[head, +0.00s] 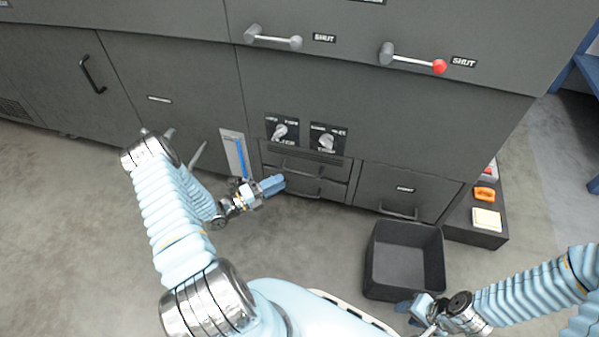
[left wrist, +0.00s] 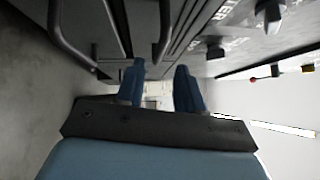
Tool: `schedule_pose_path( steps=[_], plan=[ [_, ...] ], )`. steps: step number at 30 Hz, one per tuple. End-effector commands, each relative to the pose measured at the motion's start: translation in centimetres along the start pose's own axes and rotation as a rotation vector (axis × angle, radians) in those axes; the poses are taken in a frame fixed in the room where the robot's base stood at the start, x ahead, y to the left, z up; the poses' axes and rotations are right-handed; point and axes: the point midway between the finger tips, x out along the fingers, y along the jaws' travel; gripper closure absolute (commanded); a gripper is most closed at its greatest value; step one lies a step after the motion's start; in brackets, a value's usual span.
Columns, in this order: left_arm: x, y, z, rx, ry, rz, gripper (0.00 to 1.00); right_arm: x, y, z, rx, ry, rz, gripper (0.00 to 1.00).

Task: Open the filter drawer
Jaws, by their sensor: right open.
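Two stacked dark grey drawer fronts, the upper one (head: 335,167) and the lower one (head: 335,192), sit below two knobs in the head view, each with a bar handle. Both look shut. The small labels are too blurred to tell for certain which is the filter drawer. My left gripper (head: 276,185) is in front of their left end. In the left wrist view its blue fingers (left wrist: 161,85) are apart, with a dark bar handle (left wrist: 163,30) ahead, in line with the gap. I cannot tell whether they touch it. My right gripper (head: 412,305) is open, low by the bin.
A black open bin (head: 372,265) stands on the floor right of the drawers. Another drawer (head: 410,188) with a handle is above it. A low dark platform (head: 470,237) holds an orange item (head: 485,194) and a pale block (head: 487,219). Levers (head: 415,62) marked SHUT are higher up.

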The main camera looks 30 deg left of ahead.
Motion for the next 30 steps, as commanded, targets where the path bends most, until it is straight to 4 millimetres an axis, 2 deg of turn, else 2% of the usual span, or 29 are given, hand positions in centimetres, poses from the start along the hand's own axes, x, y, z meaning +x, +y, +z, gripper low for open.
schedule_pose_path(
  steps=[3,9,15,23,30],
  plan=[
    [2.9,0.0,-0.1,0.000,0.005,-0.002,0.63,0.1,0.0,0.0,0.000,0.000,0.000,0.57],
    [6.4,0.0,-0.1,0.002,0.004,0.000,0.63,0.2,0.1,0.0,0.000,-0.001,0.000,0.57],
    [7.9,0.0,-0.1,0.002,0.003,0.001,0.63,0.2,0.1,0.0,0.000,-0.001,-0.001,0.57],
    [8.0,0.0,-0.1,0.002,0.002,0.001,0.63,0.2,0.1,0.0,0.000,-0.001,-0.001,0.57],
    [8.0,0.0,-0.1,0.002,0.003,0.002,0.98,0.2,0.1,0.0,0.000,-0.001,-0.001,0.57]
  ],
)
